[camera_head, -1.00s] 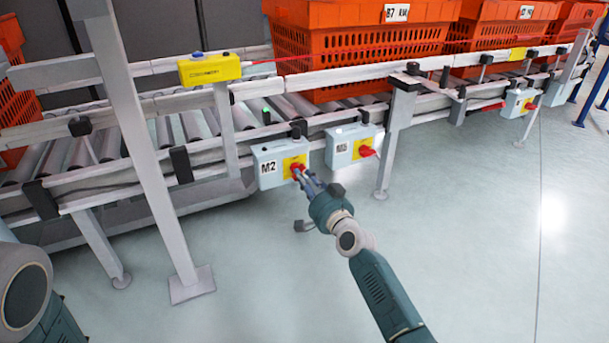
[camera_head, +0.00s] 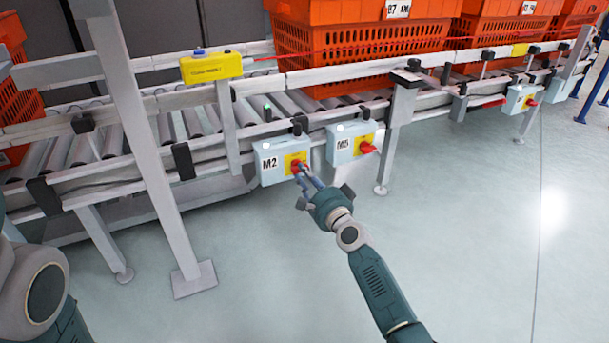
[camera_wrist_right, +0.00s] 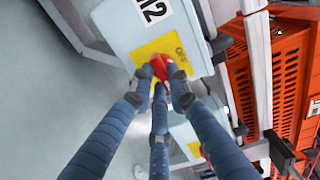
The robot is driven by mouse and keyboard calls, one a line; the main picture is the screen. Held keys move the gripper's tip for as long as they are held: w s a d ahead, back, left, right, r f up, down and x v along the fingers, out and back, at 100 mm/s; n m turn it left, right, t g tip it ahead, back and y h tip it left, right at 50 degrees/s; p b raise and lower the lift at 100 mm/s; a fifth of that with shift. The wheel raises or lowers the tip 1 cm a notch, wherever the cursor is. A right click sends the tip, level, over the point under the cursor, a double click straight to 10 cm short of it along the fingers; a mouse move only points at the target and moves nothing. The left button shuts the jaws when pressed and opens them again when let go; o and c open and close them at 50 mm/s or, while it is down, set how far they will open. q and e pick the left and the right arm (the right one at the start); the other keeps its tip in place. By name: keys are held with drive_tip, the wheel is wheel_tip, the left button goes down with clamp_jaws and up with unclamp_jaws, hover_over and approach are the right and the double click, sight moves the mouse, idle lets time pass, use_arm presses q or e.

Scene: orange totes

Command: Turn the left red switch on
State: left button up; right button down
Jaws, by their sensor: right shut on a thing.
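The M2 switch box (camera_head: 268,163) is light blue and hangs on the conveyor's side rail, left of the similar M5 box (camera_head: 342,145). Its red switch (camera_wrist_right: 160,66) sits on a yellow plate (camera_wrist_right: 180,58) marked OFF in the right wrist view. My right gripper (camera_head: 301,171) is shut on this red switch, with its fingers around it. In the right wrist view the fingertips (camera_wrist_right: 160,88) partly hide the switch, so its exact angle is hard to tell. The M5 box's red switch (camera_head: 367,148) is free. My left gripper is out of view.
The roller conveyor (camera_head: 205,122) runs behind the boxes and carries orange totes (camera_head: 360,50). A yellow box (camera_head: 211,68) is mounted on the upper rail. A grey post (camera_head: 150,190) stands at the left.

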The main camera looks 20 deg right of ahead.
drive_tip(key=shift+m, duration=0.3)
drive_tip(key=c, duration=1.7)
unclamp_jaws()
drive_tip(key=shift+o, duration=0.2)
drive_tip(key=s+d, duration=0.1)
drive_tip(key=s, duration=1.1)
drive_tip(key=shift+d, duration=0.35)
drive_tip(key=shift+w, duration=0.1)
